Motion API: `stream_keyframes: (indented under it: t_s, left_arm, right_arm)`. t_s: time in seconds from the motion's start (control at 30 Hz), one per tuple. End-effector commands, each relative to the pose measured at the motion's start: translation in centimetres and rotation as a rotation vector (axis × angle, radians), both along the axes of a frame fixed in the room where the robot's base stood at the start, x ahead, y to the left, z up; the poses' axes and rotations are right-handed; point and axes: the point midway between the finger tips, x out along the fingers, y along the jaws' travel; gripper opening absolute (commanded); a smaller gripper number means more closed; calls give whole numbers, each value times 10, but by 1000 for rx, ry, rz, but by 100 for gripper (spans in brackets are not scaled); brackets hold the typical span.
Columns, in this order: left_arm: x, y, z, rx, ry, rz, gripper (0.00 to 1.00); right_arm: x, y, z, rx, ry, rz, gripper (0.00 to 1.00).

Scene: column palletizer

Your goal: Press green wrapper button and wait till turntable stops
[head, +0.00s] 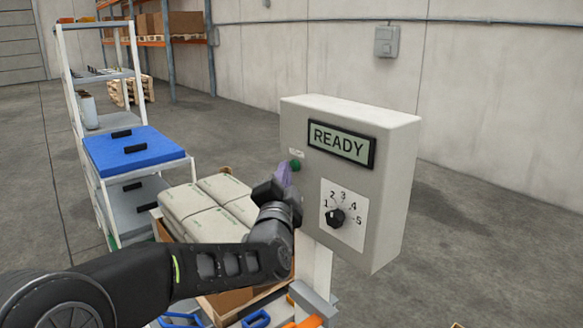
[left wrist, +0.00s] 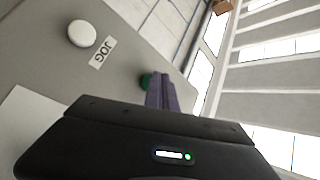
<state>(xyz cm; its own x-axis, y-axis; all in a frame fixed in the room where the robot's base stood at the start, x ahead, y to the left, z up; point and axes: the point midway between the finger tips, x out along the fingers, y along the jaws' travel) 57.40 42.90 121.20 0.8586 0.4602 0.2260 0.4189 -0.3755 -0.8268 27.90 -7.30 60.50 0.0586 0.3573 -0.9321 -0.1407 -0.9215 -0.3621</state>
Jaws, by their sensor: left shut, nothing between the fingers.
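The grey control box (head: 350,180) shows READY on its display (head: 341,144). The green button (head: 295,164) sits on the box's left side; it also shows in the left wrist view (left wrist: 146,80), partly behind my fingers. My left gripper (head: 284,174) is shut and empty, its purple fingertips (left wrist: 160,88) right by the green button. I cannot tell whether they touch it. A stack of pale bags (head: 210,205) stands behind my left arm. The turntable cannot be made out. My right gripper is not in view.
A numbered dial (head: 336,217) is on the box front. A white JOG button (left wrist: 82,33) is near the green one. A cart with a blue top (head: 137,150) stands at left. Open floor lies behind, before a concrete wall.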

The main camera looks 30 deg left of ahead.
Motion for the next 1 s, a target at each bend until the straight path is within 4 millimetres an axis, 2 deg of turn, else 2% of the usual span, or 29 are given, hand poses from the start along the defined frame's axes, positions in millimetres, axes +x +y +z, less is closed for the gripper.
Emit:
stream_keyframes:
  t_s: [0.47, 1.0]
  left_arm:
    - [1, -1, 1, 1, -1, 0, 0]
    - [-14, 4, 0, 0, 0, -1, 0]
  right_arm:
    - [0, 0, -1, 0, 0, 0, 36]
    - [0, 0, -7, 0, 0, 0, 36]
